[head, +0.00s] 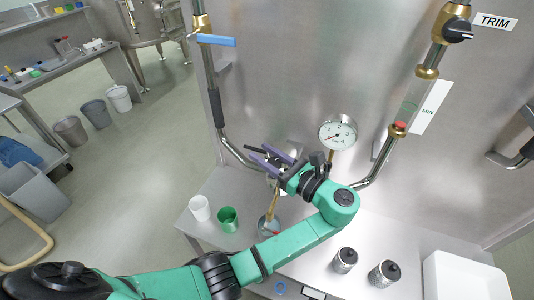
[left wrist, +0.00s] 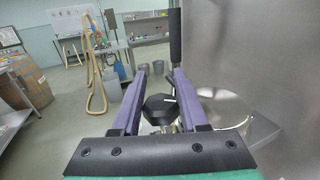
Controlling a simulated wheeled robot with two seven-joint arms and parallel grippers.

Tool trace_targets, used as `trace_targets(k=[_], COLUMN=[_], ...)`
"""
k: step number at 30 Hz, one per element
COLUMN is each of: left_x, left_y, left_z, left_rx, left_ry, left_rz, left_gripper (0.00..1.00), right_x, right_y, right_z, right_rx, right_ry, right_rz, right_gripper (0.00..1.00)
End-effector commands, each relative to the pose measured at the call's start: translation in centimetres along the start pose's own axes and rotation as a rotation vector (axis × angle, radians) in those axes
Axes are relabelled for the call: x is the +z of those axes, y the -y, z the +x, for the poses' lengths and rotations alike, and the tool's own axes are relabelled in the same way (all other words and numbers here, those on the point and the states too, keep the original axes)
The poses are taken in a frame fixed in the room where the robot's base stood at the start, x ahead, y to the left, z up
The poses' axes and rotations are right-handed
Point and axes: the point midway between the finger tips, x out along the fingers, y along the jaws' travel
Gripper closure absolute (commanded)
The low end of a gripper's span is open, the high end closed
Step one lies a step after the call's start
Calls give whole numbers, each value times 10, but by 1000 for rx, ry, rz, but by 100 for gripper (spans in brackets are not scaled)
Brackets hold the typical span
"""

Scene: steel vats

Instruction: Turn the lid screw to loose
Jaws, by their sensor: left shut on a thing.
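The lid screw appears to be the dark faceted knob (left wrist: 160,107) in the left wrist view, with a small light pin or bar at its upper right. My left gripper (head: 260,152) has two purple fingers and reaches across to the front of the steel wall. The left wrist view shows its fingers (left wrist: 161,72) on both sides of the knob, shut on it. The tips reach past the knob. In the head view the gripper and wrist hide most of the knob. My right gripper is in neither view.
A round pressure gauge (head: 337,132) stands just right of my left wrist. Steel pipes with valves run up the wall.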

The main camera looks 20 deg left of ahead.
Motion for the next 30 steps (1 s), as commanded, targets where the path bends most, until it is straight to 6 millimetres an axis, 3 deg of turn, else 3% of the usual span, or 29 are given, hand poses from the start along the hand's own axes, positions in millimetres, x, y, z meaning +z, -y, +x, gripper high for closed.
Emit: trace_targets(k=[21, 22, 23, 24, 30], left_x=[0, 0, 0, 0, 0], left_y=[-2, -2, -2, -2, -2], left_z=[1, 1, 1, 1, 1], left_rx=[84, 84, 84, 84, 84], left_ry=[0, 0, 0, 0, 0], left_rz=[-1, -1, -1, -1, -1], left_gripper=[100, 45, 34, 26, 26], right_x=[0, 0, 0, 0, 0], right_y=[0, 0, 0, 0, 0], right_z=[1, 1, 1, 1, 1], right_rx=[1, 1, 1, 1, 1], right_ry=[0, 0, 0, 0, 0], right_rz=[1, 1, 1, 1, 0], right_gripper=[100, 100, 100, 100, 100])
